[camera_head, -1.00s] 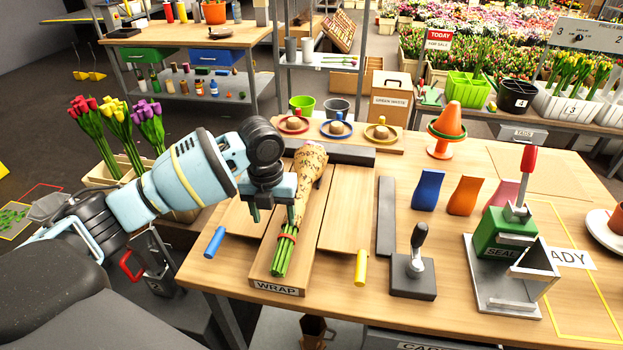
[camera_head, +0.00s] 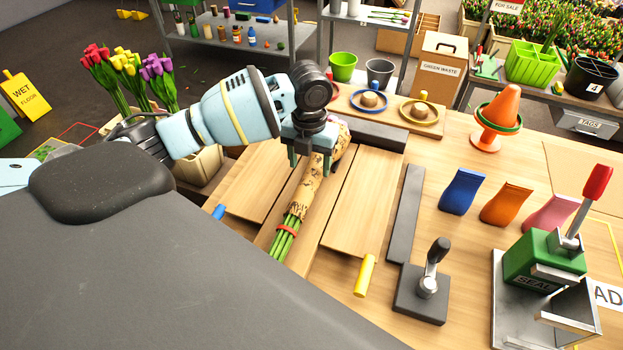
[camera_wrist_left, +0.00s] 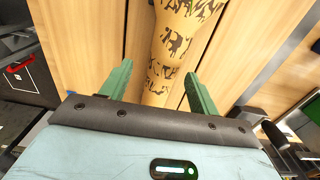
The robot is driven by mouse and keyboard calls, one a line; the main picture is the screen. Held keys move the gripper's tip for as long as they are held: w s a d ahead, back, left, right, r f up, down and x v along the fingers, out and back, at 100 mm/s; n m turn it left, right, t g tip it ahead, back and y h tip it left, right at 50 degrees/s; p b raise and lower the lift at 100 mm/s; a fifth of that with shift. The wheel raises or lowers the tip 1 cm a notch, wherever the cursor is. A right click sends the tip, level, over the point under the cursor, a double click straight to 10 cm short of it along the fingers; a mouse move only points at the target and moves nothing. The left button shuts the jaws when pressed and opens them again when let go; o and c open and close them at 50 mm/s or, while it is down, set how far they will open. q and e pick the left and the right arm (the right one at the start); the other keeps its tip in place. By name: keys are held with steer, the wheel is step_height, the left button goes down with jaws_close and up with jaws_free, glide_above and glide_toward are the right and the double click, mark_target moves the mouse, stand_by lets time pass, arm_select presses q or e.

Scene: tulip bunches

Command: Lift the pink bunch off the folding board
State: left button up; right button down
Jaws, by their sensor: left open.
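The pink bunch (camera_head: 305,188) is wrapped in tan patterned paper and lies on the middle strip of the folding board (camera_head: 363,204). Its green stems, with a red band, point to the front; pink shows at its far end. My left gripper (camera_head: 310,166) is over the upper part of the wrap and hides some of it. In the left wrist view the gripper (camera_wrist_left: 158,74) is open, with one green finger on each side of the paper wrap (camera_wrist_left: 178,50). I cannot tell whether the fingers touch it. My right gripper is not in view.
A dark bar (camera_head: 376,136) lies behind the board and another (camera_head: 405,212) along its right. A yellow cylinder (camera_head: 365,275) lies at the front right. A black-handled press (camera_head: 428,285) and the green sealer (camera_head: 543,258) stand further right. Ribbon rings (camera_head: 418,112) sit behind.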

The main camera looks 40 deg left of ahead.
mark_target(312, 173)
arm_select(q)
steer(key=shift+f, duration=0.25)
steer(key=f, duration=0.5)
steer(key=shift+s+d, duration=0.1)
steer(key=shift+d, duration=0.25)
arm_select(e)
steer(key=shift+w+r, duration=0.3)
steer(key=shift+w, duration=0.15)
arm_select(q)
steer(key=shift+r, duration=0.1)
steer(key=c, duration=1.2)
steer(key=shift+r, duration=0.15)
